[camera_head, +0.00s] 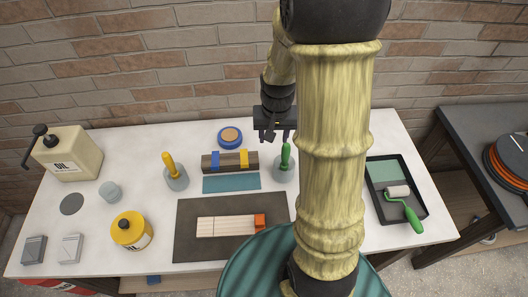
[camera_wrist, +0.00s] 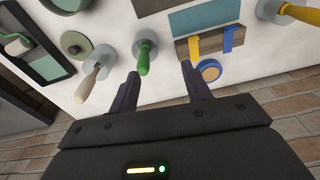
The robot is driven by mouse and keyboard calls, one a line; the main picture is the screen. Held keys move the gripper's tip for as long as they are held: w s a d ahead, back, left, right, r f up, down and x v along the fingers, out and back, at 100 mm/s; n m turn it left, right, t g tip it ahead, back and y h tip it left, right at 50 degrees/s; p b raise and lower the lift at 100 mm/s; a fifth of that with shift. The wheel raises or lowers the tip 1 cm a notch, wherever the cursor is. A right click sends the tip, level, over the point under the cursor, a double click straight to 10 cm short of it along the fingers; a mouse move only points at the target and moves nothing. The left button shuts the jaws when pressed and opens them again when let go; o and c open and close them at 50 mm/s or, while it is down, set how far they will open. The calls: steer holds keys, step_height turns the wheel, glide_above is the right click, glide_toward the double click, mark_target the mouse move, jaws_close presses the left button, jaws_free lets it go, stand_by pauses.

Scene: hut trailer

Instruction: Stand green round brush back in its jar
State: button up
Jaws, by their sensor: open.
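The green round brush (camera_head: 286,155) stands handle up in a grey jar (camera_head: 283,175), just right of the wooden block. In the wrist view the green handle (camera_wrist: 144,58) rises from its jar (camera_wrist: 137,45), ahead of the left finger. Its bristles are hidden. My gripper (camera_head: 274,137) is open and empty above the back of the table, behind the brush. Its two fingers (camera_wrist: 160,75) are spread in the wrist view, with nothing between them; the brush looks apart from them.
A yellow-handled brush (camera_head: 171,165) stands in another jar, and a wooden-handled brush (camera_wrist: 88,84) in a third jar near the green one. A blue-rimmed tin (camera_head: 230,136), strapped block (camera_head: 216,163) and paint tray (camera_head: 374,205) are around. The brick wall (camera_head: 190,60) is close behind.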

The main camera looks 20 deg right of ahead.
steer(key=s+a+r+n+t, duration=0.1)
steer(key=s+a+r+n, duration=0.3)
steer(key=s+a, duration=0.2)
steer(key=shift+s+a, duration=0.4)
steer(key=shift+s, duration=0.7)
step_height(320, 180, down, 6)
steer(key=b, duration=0.5)
steer(key=shift+r, duration=0.25)
steer(key=shift+c, duration=1.3)
